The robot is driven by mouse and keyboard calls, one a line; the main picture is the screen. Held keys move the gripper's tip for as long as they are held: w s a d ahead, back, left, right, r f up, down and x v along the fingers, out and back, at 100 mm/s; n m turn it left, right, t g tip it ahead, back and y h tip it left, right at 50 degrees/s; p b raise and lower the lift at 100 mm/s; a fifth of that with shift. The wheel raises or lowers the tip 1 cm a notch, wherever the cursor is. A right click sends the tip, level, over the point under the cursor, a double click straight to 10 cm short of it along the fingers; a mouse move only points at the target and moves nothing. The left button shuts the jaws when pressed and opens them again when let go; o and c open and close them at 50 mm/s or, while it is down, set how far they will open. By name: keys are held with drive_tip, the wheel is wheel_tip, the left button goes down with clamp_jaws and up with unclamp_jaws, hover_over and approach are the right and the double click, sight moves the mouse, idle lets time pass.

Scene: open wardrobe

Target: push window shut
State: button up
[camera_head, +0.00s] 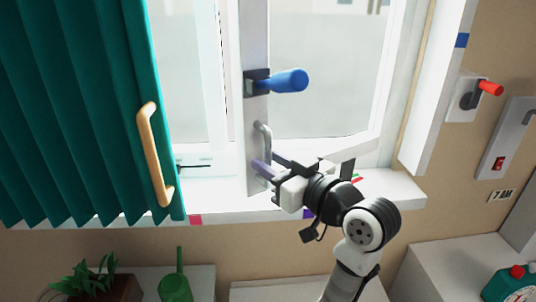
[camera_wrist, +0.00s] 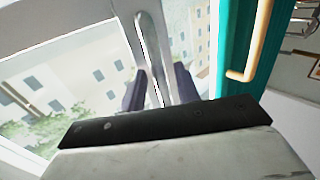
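The window sash (camera_head: 256,50) is white-framed and appears ajar, its lower left corner standing out over the sill (camera_head: 240,208). A blue lever handle (camera_head: 288,81) sticks out from its stile, and a grey metal pull handle (camera_head: 266,138) sits below. My gripper (camera_head: 268,165) is at the lower end of the pull handle. In the wrist view, the fingers of my gripper (camera_wrist: 160,88) are apart, with the pull handle (camera_wrist: 146,40) running between them, nearer the left finger. I cannot tell whether they touch it.
A green pleated curtain (camera_head: 80,110) with a wooden handle (camera_head: 156,155) hangs at the left. A red-knobbed switch (camera_head: 490,89) and a grey panel (camera_head: 506,140) are on the right wall. A plant (camera_head: 95,280), green watering can (camera_head: 175,288) and teal clock (camera_head: 512,285) stand below.

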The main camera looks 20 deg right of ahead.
drive_tip(key=shift+w+a, duration=0.2)
drive_tip(key=shift+w, duration=0.4)
